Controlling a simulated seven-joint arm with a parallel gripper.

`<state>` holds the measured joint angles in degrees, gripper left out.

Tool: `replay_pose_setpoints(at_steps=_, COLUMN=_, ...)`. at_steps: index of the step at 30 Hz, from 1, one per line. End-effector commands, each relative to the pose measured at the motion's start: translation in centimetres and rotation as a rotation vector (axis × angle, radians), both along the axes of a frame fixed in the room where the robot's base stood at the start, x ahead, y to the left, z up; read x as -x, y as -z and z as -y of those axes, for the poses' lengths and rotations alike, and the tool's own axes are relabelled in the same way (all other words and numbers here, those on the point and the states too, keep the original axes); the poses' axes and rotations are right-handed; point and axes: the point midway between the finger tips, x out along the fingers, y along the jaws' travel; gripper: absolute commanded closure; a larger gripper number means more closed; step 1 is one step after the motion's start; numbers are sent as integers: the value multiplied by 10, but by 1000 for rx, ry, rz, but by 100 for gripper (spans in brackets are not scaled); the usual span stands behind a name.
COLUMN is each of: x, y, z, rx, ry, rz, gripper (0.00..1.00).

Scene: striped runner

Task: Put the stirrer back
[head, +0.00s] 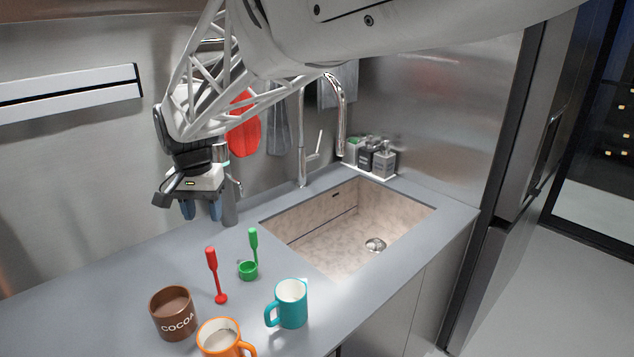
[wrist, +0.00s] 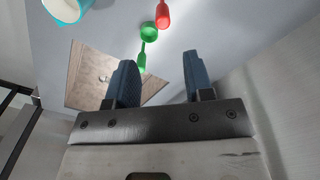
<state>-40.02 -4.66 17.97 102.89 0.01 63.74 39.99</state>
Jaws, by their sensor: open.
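In the wrist view the green handle (wrist: 141,62) shows beyond my fingers. My gripper (head: 201,210) is open and empty, fingers pointing down, above the counter behind and left of both stirrers. Both fingers show apart in the wrist view (wrist: 159,65).
A sink (head: 380,215) lies to the right, with a tall faucet (head: 302,140) behind. The left counter is clear.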

Motion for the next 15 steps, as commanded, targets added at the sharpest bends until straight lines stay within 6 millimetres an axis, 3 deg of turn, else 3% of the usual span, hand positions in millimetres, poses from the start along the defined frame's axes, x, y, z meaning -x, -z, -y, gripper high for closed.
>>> replay_pose_setpoints(at_steps=5, x=0, y=-6, z=28, rx=-6, ry=4, rz=9, gripper=52)
replay_pose_setpoints(at_steps=8, x=1, y=-11, z=55, rx=-13, ry=6, rz=19, gripper=52)
replay_pose_setpoints(at_steps=15, x=15, y=-22, z=145, rx=-27, ry=12, rz=51, gripper=52)
